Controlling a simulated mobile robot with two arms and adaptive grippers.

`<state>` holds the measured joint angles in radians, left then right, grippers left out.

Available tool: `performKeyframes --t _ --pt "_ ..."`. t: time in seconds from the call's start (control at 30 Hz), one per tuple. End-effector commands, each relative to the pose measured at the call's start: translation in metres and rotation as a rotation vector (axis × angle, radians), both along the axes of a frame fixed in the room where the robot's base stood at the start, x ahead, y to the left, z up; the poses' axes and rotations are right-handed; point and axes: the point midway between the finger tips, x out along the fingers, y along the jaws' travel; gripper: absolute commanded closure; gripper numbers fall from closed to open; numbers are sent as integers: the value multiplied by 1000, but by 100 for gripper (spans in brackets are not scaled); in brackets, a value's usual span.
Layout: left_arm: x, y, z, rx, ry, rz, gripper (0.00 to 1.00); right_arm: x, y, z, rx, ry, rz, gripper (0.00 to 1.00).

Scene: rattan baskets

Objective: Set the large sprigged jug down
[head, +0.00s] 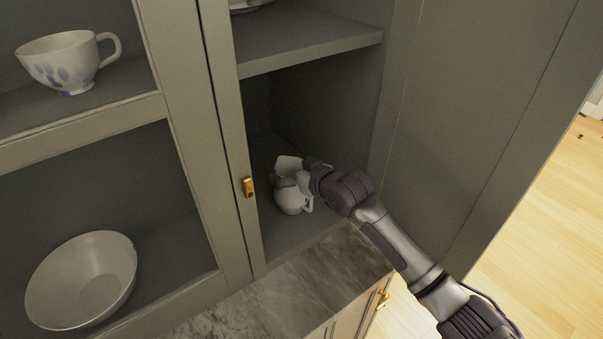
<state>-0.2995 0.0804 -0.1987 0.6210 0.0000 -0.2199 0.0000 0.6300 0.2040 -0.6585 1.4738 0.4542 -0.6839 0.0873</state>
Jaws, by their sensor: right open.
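The large sprigged jug (291,202) is white and stands upright on the bottom shelf of the cabinet's right compartment, just behind the front edge. Its spout and rim show at the upper left and its handle at the right. My right gripper (290,180) is at the upper part of the jug, reaching in from the right. Its jaws are open, and they hide part of the jug's rim. I cannot tell whether a finger still touches the jug. My left gripper is not in view.
A cabinet divider with a brass latch (248,187) stands close left of the jug. A shelf (305,45) is above it. A cup (66,62) and a bowl (82,280) sit in the left compartments. A marble counter (285,297) lies in front.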

Motion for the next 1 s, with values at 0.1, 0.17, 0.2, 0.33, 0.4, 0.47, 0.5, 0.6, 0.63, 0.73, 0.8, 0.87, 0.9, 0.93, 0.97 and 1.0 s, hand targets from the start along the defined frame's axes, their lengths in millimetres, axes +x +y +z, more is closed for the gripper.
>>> performKeyframes --t 0.1,0.17,0.2,0.33,0.4,0.47,0.5,0.6,0.63,0.73,0.8,0.87,0.9,0.93,0.97,1.0 --pt "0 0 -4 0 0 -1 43 -10 -8 2 -1 1 -1 0" --pt "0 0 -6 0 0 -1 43 -18 -13 6 -1 -1 -1 0" --pt "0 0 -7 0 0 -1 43 -24 -17 9 -2 -1 -1 0" --pt "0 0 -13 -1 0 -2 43 -45 -31 19 -2 -1 0 0" --pt "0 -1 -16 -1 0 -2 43 -56 -39 25 -2 -2 -1 0" --pt "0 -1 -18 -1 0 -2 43 -65 -44 29 -2 -1 0 0" --pt "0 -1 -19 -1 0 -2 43 -70 -47 32 -3 -2 0 0" --pt "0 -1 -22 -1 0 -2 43 -81 -55 38 -1 -1 -1 0" --pt "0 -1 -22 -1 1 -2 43 -83 -56 39 -1 -1 -1 0" --pt "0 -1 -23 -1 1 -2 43 -89 -60 42 -1 1 -1 0" --pt "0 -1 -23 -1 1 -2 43 -91 -61 44 -1 1 -1 0" --pt "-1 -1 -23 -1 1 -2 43 -91 -61 44 -1 1 0 0" --pt "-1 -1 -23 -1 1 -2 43 -91 -61 44 -1 1 0 0" --pt "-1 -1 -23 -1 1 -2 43 -91 -61 44 -1 1 -1 0" --pt "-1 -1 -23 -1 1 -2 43 -91 -61 44 -1 1 -1 0" --pt "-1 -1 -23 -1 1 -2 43 -91 -61 44 -1 1 -1 0"
